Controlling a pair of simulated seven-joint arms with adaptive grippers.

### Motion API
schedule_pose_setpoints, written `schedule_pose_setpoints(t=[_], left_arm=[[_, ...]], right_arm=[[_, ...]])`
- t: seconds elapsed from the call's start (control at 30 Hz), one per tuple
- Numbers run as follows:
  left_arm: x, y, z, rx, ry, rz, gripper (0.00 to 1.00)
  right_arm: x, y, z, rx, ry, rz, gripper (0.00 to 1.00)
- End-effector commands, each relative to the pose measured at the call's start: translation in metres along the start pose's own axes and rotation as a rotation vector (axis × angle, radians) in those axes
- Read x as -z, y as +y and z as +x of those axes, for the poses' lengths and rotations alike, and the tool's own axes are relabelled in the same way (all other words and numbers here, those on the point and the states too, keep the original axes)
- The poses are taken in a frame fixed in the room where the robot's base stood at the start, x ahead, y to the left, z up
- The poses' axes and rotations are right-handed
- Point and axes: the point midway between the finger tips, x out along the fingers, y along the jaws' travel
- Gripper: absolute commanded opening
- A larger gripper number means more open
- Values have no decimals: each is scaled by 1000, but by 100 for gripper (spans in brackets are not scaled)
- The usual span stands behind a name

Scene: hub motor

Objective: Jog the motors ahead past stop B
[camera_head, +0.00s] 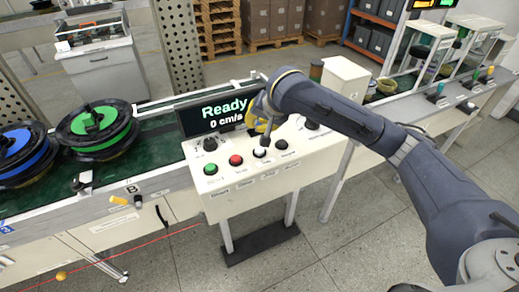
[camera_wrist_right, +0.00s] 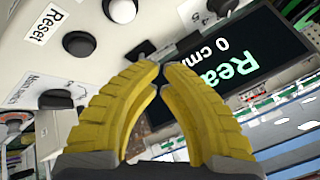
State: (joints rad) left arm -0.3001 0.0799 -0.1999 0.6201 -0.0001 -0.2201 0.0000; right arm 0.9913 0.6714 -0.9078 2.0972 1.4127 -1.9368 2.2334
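Two hub motors lie on the green conveyor belt at the left: a black wheel with a blue hub (camera_head: 14,141) and one with a green hub (camera_head: 95,121). Stop B, marked by a "B" label (camera_head: 132,188), is at the belt's front edge, right of both motors. My right gripper (camera_head: 259,128) hangs over the control panel (camera_head: 225,198), in front of the display (camera_head: 218,113), which reads "Ready 0 cm/s". In the wrist view its yellow fingers (camera_wrist_right: 157,70) nearly meet, with nothing held. A black button (camera_wrist_right: 78,43) is left of the fingertips. My left gripper is not seen.
The panel has a green button (camera_head: 211,169), a red button (camera_head: 236,160), a white button (camera_head: 259,152) and a black button (camera_head: 281,144). A knob (camera_head: 210,144) stands at its left. A yellow handle (camera_head: 118,200) projects from the conveyor front. A white box (camera_head: 345,78) stands behind.

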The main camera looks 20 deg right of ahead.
Motion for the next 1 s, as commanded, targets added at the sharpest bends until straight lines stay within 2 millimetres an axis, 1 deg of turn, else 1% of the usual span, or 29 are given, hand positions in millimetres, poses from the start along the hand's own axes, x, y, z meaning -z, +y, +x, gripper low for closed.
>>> schedule_pose_setpoints(t=[0.03,0.2,0.5,0.7,1.0], left_arm=[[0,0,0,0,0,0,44],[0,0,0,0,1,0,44],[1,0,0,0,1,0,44],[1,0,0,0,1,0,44],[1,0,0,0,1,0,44]], right_arm=[[-4,3,6,-2,-3,1,0],[-12,12,21,-2,-2,1,0],[-22,23,41,-2,-1,0,0],[-25,26,47,-1,0,0,0],[-26,26,49,0,1,-1,0]])
